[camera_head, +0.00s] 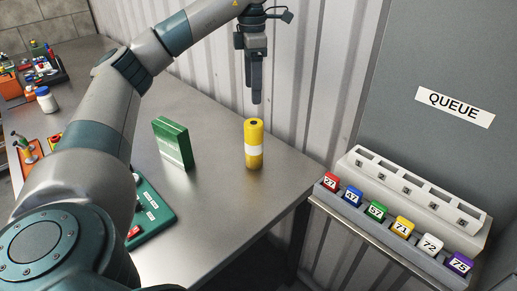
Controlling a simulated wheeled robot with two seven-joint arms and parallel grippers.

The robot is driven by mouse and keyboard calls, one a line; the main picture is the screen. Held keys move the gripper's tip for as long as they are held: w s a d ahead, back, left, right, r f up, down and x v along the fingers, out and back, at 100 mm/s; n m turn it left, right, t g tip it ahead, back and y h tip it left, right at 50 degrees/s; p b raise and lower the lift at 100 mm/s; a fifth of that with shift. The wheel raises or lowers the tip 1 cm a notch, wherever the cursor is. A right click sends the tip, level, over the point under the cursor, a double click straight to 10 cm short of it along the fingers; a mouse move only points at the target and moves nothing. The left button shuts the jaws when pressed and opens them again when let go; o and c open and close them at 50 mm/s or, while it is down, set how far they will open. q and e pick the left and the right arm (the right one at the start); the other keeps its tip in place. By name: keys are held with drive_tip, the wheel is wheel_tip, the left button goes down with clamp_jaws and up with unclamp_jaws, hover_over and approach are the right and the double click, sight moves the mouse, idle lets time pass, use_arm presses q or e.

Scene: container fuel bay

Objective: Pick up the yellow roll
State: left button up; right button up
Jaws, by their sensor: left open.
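The yellow roll (254,143) stands upright on the metal table near its right corner. It has a white band around its middle and a dark hole in its top. My left gripper (256,98) hangs pointing down above the roll, with a small gap between its fingertips and the roll's top in the picture. The gripper is seen edge-on, open, with nothing visible in it. My right gripper is not in view.
A green box (173,142) stands left of the roll. A rack of numbered coloured blocks (402,227) is at the right, below a QUEUE sign (455,106). A corrugated wall (200,60) rises behind the table (215,210). A white bottle (46,100) stands at the far left.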

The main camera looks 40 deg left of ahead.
sight(254, 123)
use_arm(q)
drive_tip(key=shift+w+f, duration=0.25)
drive_tip(key=shift+f, duration=0.1)
drive_tip(key=shift+s, duration=0.2)
wheel_tip(254, 123, down, 12)
drive_tip(key=shift+w+f+p, duration=0.1)
drive_tip(key=shift+p, duration=0.5)
idle(0.4)
